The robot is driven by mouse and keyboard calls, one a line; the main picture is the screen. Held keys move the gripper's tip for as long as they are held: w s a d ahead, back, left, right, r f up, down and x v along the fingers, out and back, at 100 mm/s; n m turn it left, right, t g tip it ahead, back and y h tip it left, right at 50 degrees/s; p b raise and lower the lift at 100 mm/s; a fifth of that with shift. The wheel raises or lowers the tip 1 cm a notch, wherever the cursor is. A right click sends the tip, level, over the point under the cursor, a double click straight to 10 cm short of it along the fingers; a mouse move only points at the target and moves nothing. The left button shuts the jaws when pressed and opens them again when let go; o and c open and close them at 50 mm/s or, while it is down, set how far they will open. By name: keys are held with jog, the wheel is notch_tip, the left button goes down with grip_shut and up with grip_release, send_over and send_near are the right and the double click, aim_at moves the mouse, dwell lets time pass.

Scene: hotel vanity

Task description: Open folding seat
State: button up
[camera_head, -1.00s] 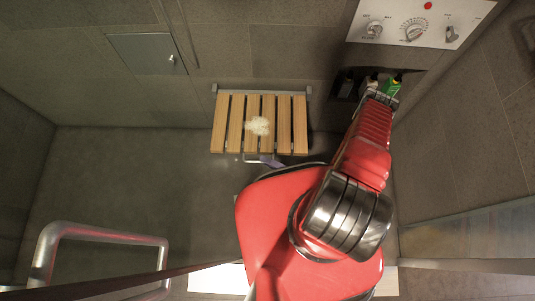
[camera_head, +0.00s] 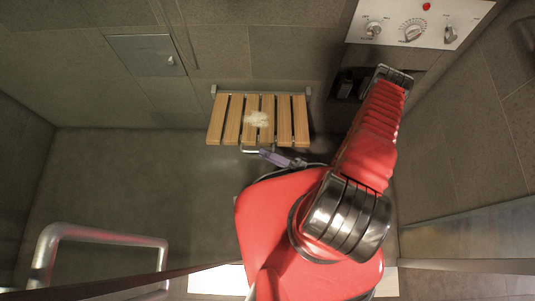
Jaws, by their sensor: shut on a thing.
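The folding seat (camera_head: 234,120) has wooden slats and hangs from a metal bar on the back wall, in the middle of the head view. Its slats stick out from the bar, and its free edge faces me. My gripper (camera_head: 250,150), a small metal end on a purple link, is shut on the middle of this free edge. The fingertips are small and partly hidden by the slats. My red arm bends at the right, and its upper part stands in front of the wall niche.
A pale fluffy item (camera_head: 257,119) lies against the slats. Bottles in the wall niche (camera_head: 345,85) are mostly behind my arm. A control panel (camera_head: 418,22) is above it. A metal grab rail (camera_head: 105,232) stands at the lower left. Floor left of the seat is clear.

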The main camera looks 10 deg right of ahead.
jog(key=shift+s+f, duration=0.1)
jog(key=shift+f, duration=0.25)
jog(key=shift+d, duration=0.1)
jog(key=w+f+v, duration=0.1)
jog(key=f+v, duration=0.2)
jog(key=v, duration=1.2)
jog(key=shift+d+f, duration=0.2)
jog(key=shift+d, duration=0.35)
dwell(1.2)
dwell(0.5)
jog(key=shift+r, duration=0.1)
